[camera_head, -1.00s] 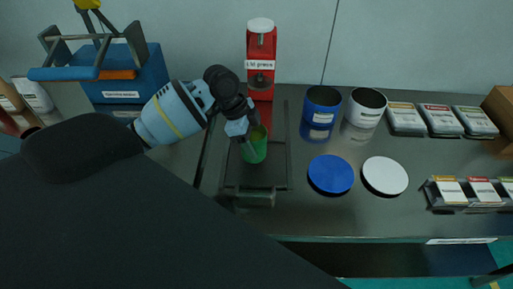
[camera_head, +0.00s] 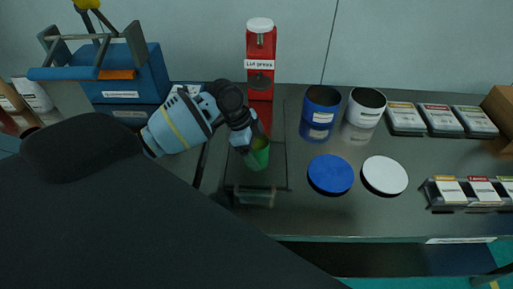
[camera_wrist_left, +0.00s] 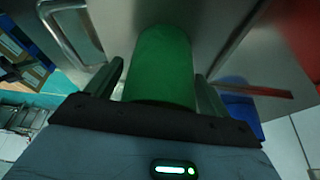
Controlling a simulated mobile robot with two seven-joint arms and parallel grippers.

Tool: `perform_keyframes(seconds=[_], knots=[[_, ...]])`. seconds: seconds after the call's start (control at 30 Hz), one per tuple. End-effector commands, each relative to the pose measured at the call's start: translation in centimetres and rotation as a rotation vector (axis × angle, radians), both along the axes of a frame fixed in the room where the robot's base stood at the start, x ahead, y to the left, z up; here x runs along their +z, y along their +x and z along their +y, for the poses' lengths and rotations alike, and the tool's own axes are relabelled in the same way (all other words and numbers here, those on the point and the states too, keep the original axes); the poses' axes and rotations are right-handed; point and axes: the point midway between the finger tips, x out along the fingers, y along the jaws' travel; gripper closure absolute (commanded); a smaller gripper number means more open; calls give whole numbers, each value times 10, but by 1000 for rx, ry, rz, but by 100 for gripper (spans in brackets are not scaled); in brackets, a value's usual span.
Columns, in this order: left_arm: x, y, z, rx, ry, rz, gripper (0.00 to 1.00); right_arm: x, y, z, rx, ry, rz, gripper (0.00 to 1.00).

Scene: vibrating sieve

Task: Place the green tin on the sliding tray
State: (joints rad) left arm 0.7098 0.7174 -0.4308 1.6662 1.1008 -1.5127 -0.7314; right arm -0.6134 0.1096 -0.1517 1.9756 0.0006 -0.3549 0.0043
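The green tin (camera_head: 257,154) is over the sliding tray (camera_head: 231,188), which has a thin dark frame and a handle at its front. My left gripper (camera_head: 247,142) is at the tin from the left and behind. In the left wrist view the tin (camera_wrist_left: 162,68) stands between the two fingers (camera_wrist_left: 160,78), which lie close along its sides, and it appears gripped. I cannot tell whether the tin's base touches the tray. My right gripper is not in view.
A red press (camera_head: 261,70) stands behind the tray. Blue (camera_head: 320,112) and white (camera_head: 366,107) containers stand to the right, with a blue lid (camera_head: 331,174) and a white lid (camera_head: 385,176) before them. A blue box (camera_head: 128,78) stands back left. Several labelled packets lie far right.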

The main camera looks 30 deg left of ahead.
Motion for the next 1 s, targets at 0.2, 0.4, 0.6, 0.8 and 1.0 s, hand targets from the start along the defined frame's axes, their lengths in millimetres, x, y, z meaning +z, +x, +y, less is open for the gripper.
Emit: perform_keyframes(seconds=[0.2,0.4,0.6,0.8,1.0], knots=[[0,0,0,0,0,0,15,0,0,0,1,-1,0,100],[7,0,2,1,0,-3,15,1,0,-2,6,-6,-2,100],[37,-4,13,1,1,-6,15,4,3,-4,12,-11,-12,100],[75,-11,27,1,0,-5,15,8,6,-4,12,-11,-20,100],[102,-16,38,0,1,-3,15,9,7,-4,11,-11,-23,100]])
